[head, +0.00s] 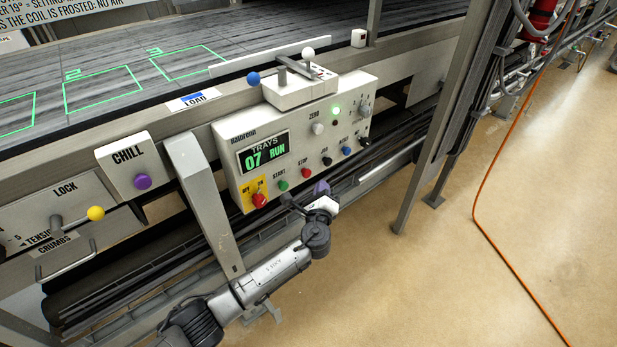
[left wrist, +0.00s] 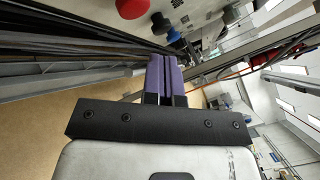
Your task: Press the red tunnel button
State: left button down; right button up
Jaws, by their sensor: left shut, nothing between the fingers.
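The control box (head: 232,140) has a lit display reading "TRAYS 07 RUN". Two red buttons show on it: one on a yellow plate (head: 259,200) at lower left, and one labelled STOP (head: 306,172) nearer the middle. No label lets me tell which is the tunnel button. My left gripper (head: 321,187) has purple fingers and is just below and right of the STOP button, apart from it in the picture. In the left wrist view its fingers (left wrist: 167,75) are shut and empty, with a red button (left wrist: 132,7) above them. My right gripper is not in view.
A green button (head: 283,185) sits left of STOP; black (head: 327,161) and blue (head: 346,151) buttons sit right of it. A grey post (head: 205,200) stands left of the box. A CHILL panel with a purple knob (head: 142,182) is farther left. Open floor lies at the right.

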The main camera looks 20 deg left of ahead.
aim_at(307, 174)
pick_arm(q)
jog(key=shift+w+a, duration=0.25)
jog(key=shift+a, duration=0.25)
jog(key=shift+w+a, duration=0.25)
jog(key=shift+a, duration=0.2)
dwell(0.6)
dwell(0.8)
jog(key=shift+a, duration=0.15)
jog(key=shift+w+a, duration=0.2)
jog(key=shift+a, duration=0.05)
dwell(0.3)
